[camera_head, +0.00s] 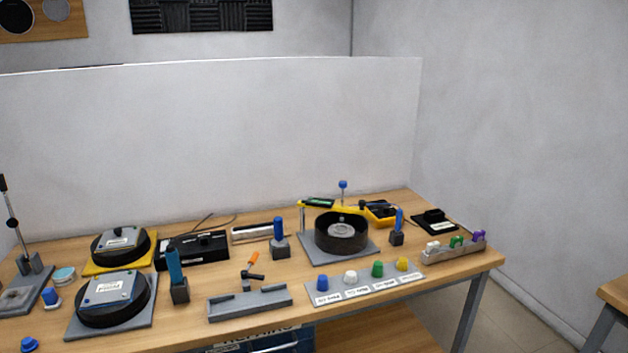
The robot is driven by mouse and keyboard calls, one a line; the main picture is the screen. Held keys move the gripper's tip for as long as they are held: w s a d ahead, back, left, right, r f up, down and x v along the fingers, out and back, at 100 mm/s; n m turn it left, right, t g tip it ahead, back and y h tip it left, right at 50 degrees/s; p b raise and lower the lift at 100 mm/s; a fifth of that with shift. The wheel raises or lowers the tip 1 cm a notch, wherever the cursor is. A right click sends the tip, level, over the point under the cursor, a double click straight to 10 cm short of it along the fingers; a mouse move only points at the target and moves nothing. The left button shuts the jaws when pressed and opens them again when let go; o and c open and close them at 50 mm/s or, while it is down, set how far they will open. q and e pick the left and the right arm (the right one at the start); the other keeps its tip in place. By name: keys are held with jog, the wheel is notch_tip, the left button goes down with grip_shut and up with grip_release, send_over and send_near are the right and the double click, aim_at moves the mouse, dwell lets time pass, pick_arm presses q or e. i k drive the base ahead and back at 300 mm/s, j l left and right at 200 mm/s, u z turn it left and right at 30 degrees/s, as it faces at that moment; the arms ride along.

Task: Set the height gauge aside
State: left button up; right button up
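Neither of my grippers is in view. No thing is clearly labelled as the height gauge. A yellow bridge-like tool (347,209) with a dark display at its left end spans above the black ring (341,235) on a grey plate (312,251), at the right of the table; it looks like a gauge. A blue-knobbed post (342,186) shows behind it. At the far left edge, a tall stand (12,223) with a thin dark upright rod rises from a grey base, partly cut off by the frame.
The wooden table (420,284) also holds two black round pads (112,300) (121,243) with grey covers, a black box (192,249), a grey tray (250,301), a strip of coloured knobs (364,283) and a right-hand rack (454,247). A white partition (220,140) stands behind.

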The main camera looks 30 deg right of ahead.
aim_at(312, 203)
jog(key=l, duration=1.7)
jog(key=u, duration=0.05)
